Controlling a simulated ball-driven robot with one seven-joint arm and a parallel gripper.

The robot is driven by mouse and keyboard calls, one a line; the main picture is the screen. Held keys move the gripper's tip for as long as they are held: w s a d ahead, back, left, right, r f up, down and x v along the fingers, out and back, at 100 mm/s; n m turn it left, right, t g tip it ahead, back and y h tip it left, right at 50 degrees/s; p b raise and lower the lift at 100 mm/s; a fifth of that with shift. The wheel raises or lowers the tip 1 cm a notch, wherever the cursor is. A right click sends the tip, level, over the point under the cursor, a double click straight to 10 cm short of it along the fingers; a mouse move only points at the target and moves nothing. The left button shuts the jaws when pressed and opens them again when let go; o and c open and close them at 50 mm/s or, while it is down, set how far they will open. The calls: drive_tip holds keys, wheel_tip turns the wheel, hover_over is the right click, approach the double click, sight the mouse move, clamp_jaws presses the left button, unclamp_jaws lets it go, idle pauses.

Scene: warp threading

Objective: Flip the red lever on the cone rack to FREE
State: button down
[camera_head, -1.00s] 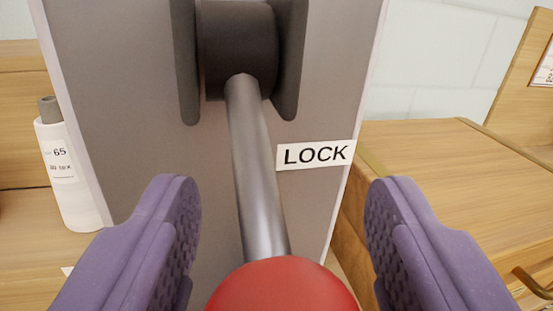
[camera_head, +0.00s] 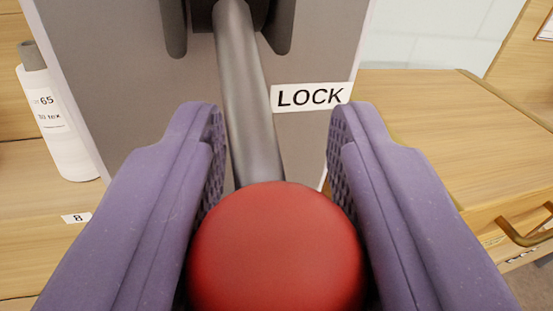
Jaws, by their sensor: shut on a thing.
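The lever has a round red knob (camera_head: 275,250) on a grey metal rod (camera_head: 250,105). The rod runs up to a dark pivot between two brackets (camera_head: 175,25) on a grey panel (camera_head: 110,75). A white LOCK label (camera_head: 310,96) is on the panel just right of the rod, and the lever hangs down beside it. My gripper (camera_head: 275,150) has purple ridged fingers on both sides of the knob and is shut on it. The FREE label is not in view.
A wooden cabinet (camera_head: 430,140) with a brass handle (camera_head: 520,235) is at right.

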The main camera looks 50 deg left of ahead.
sight(301, 185)
drive_tip(key=r+g+h+p, duration=0.1)
drive_tip(key=p, duration=0.2)
drive_tip(key=r+g+h+p, duration=0.1)
drive_tip(key=r+h+p, duration=0.1)
drive_tip(key=p, duration=0.1)
drive_tip(key=shift+s+d+n, duration=0.15)
drive_tip(key=shift+d+n, duration=0.25)
drive_tip(key=g+h+p, duration=0.1)
drive_tip(key=p, duration=0.1)
drive_tip(key=r+h+p, duration=0.1)
drive_tip(key=h+p, duration=0.1)
drive_tip(key=p, duration=0.1)
drive_tip(key=shift+d+r+n+g, duration=0.1)
drive_tip(key=shift+r+n+g, duration=0.2)
drive_tip(key=shift+g, duration=0.1)
drive_tip(key=shift+a+r+p, duration=0.25)
drive_tip(key=shift+r+p, duration=0.25)
drive_tip(key=shift+r, duration=0.45)
drive_tip(key=shift+w+r, duration=0.1)
drive_tip(key=shift+w, duration=0.1)
drive_tip(key=c, duration=1)
unclamp_jaws()
drive_tip(key=shift+c, duration=0.2)
drive_tip(key=shift+o, duration=1.4)
drive_tip(key=shift+d, duration=0.1)
drive_tip(key=shift+s+f, duration=0.1)
drive_tip(key=shift+f, duration=0.1)
